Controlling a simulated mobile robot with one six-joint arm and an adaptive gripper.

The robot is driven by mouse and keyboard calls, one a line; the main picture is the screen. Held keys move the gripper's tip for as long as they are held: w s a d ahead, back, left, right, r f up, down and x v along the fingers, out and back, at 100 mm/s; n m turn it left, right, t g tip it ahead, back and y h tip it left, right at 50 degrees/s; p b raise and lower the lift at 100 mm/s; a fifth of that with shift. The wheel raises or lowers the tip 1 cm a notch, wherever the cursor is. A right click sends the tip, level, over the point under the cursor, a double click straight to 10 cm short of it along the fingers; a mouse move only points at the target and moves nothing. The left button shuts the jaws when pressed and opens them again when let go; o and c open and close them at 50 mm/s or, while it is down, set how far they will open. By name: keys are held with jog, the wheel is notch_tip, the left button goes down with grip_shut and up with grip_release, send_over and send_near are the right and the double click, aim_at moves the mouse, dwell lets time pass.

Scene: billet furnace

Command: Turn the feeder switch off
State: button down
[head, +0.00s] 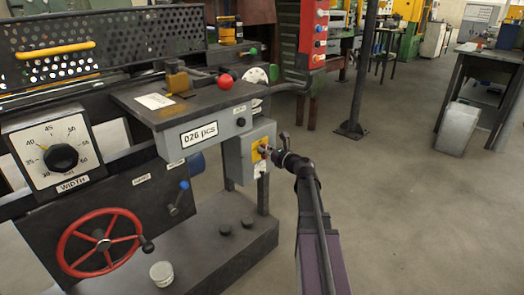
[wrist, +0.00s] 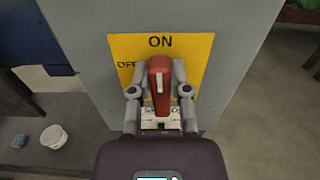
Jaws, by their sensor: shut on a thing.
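The feeder switch is a red knob (wrist: 160,66) with a white mark. It sits on a yellow plate (wrist: 197,48) labelled ON at the top and OFF at the left, partly covered. The knob stands upright, its mark pointing toward ON. My gripper (wrist: 159,84) is shut on the knob, one finger on each side. In the head view the yellow plate (head: 257,155) is on the grey box (head: 233,160) at the machine's right end. My gripper (head: 268,150) reaches it from the right, and the knob itself is hard to make out there.
A red ball knob (head: 226,81) stands on the machine top above the box. A red handwheel (head: 103,243) and a width dial (head: 62,157) are on the left. A white cup (head: 162,274) stands low in front.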

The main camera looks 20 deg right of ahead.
jog(key=shift+s+a+n, duration=0.15)
jog(key=shift+a+n, duration=0.05)
jog(key=shift+n, duration=0.1)
jog(key=n, duration=0.4)
jog(key=a+n, duration=0.1)
jog(key=n, duration=0.3)
jog(key=f+n+b, duration=0.1)
jog(key=n, duration=0.3)
jog(key=shift+s+a+f+n, duration=0.1)
jog(key=shift+s+a+n, duration=0.1)
jog(key=shift+s+n, duration=0.15)
jog(key=n, duration=0.4)
jog(key=shift+f+b, duration=0.25)
jog(key=shift+b, duration=0.05)
jog(key=shift+n, duration=0.25)
jog(key=c, duration=0.6)
grip_release()
jog(key=shift+w, duration=0.1)
